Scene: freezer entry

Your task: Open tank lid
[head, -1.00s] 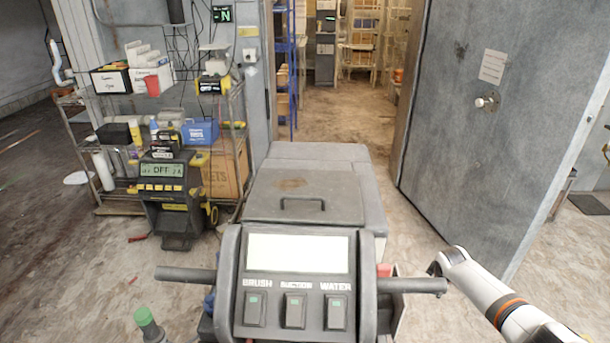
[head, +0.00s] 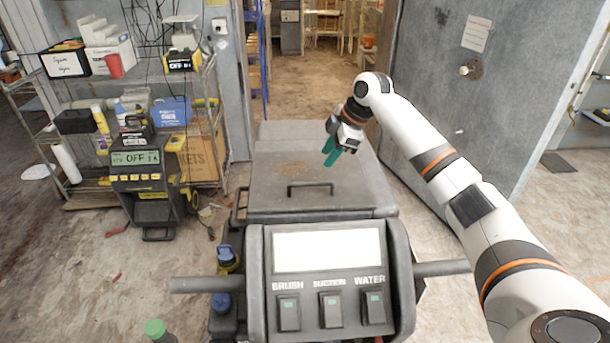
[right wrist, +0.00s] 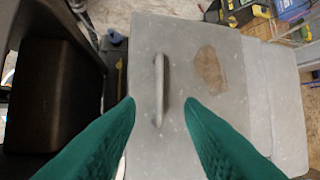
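The grey tank lid (head: 268,192) lies shut on top of the floor machine, with a dark bar handle (head: 310,188) near its front edge and a brown stain behind it. My right gripper (head: 331,155) is above the lid, to the right of and behind the handle. In the right wrist view the green fingers (right wrist: 160,105) are spread apart and empty. The handle (right wrist: 159,90) shows between and beyond them, with the lid (right wrist: 210,130) below, apart from the fingers. My left gripper is not in view.
The machine's control panel (head: 327,253) and side handlebars stand in front of the lid. A wire shelf (head: 205,100) and a black charger unit (head: 145,180) are at left. A grey door (head: 455,90) stands close on the right.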

